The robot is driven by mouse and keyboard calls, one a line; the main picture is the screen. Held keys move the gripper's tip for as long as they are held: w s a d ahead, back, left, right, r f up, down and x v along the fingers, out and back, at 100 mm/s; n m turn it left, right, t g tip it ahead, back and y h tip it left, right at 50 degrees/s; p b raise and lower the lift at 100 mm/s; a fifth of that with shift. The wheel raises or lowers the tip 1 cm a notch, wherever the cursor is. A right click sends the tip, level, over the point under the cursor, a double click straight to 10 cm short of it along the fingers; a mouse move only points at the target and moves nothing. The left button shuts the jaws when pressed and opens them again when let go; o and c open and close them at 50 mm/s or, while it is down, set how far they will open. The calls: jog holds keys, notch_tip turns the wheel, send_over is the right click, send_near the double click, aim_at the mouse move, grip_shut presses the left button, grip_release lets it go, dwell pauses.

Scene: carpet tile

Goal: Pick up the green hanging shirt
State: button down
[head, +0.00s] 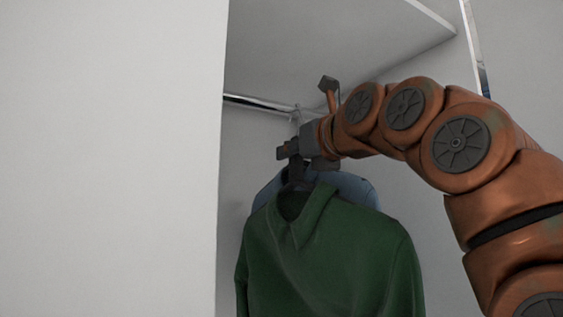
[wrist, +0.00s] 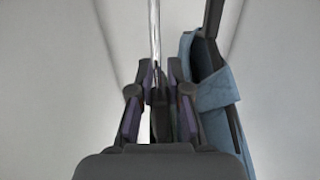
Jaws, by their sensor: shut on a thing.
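The green shirt (head: 335,255) hangs upright on a dark hanger (head: 296,178) in the head view, in front of a blue garment. My gripper (head: 290,158) is at the top of this hanger, just above the shirt's collar. In the wrist view my gripper (wrist: 160,98) has its fingers closed around a thin dark piece, which looks like the hanger's neck. The shirt itself is mostly hidden below my gripper in that view.
A metal rod (head: 258,104) runs under a white shelf (head: 330,40); it also shows in the wrist view (wrist: 154,40). The blue garment (head: 352,187) hangs close behind, and in the wrist view (wrist: 212,95) it is just right of my fingers. A white panel (head: 110,160) fills the left.

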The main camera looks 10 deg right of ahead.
jog(key=v, duration=0.3)
jog(key=b+v, duration=0.1)
jog(key=v, duration=0.3)
jog(key=b+v, duration=0.1)
jog(key=v, duration=0.2)
jog(key=shift+s+f, duration=0.15)
jog(key=shift+f, duration=0.15)
jog(key=shift+s+d, duration=0.15)
jog(key=shift+s, duration=0.05)
